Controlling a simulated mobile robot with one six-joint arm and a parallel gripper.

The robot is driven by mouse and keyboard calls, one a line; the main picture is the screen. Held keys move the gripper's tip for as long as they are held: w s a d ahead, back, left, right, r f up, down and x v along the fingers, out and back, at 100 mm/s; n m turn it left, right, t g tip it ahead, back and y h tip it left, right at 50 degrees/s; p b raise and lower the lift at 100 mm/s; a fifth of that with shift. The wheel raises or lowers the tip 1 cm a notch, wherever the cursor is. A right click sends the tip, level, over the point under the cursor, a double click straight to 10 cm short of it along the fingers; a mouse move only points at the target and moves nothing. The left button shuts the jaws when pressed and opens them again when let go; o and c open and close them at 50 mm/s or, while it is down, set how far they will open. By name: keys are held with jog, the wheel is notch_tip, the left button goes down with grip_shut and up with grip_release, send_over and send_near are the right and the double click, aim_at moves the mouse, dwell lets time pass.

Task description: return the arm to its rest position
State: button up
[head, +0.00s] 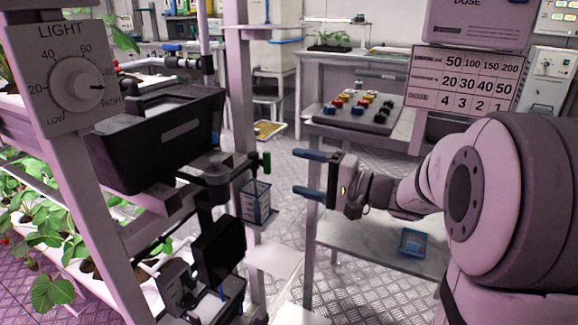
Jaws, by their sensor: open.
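My gripper (311,174) is in the middle of the head view, at the end of my arm, which reaches in from the right. Its two blue fingers point left and are spread apart, with nothing between them. The gripper is in the air, to the right of a small green-ended handle or valve (266,162) and a blue-framed container (256,203) on the rack post. A gap shows between the fingertips and these things.
A rack post with a LIGHT dial (77,88) and a black bin (158,139) stand at left. Plants (52,291) grow below. A bench behind holds a panel of coloured knobs (358,112). A blue tray (413,243) lies on a lower shelf. A dose chart (467,82) is at right.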

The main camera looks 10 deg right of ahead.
jog(key=shift+s+d, duration=0.25)
jog(key=shift+d, duration=0.1)
jog(key=s+a+r+n+g+h+p, duration=0.2)
jog(key=s+a+r+g+h+p, duration=0.15)
jog(key=s+p, duration=0.45)
jog(key=s+a+r+n+g+h+p, duration=0.25)
jog(key=s+r+g+p, duration=0.2)
jog(key=s+p, duration=0.4)
jog(key=s+d+r+n+h+p, duration=0.2)
jog(key=s+d+r+h+p, duration=0.2)
jog(key=d+r+h+p, duration=0.5)
jog(key=d+r+p, duration=0.1)
jog(key=p, duration=0.6)
jog(key=shift+s+r+t, duration=0.2)
jog(key=shift+r+t, duration=0.05)
jog(key=shift+t, duration=0.05)
dwell(2.3)
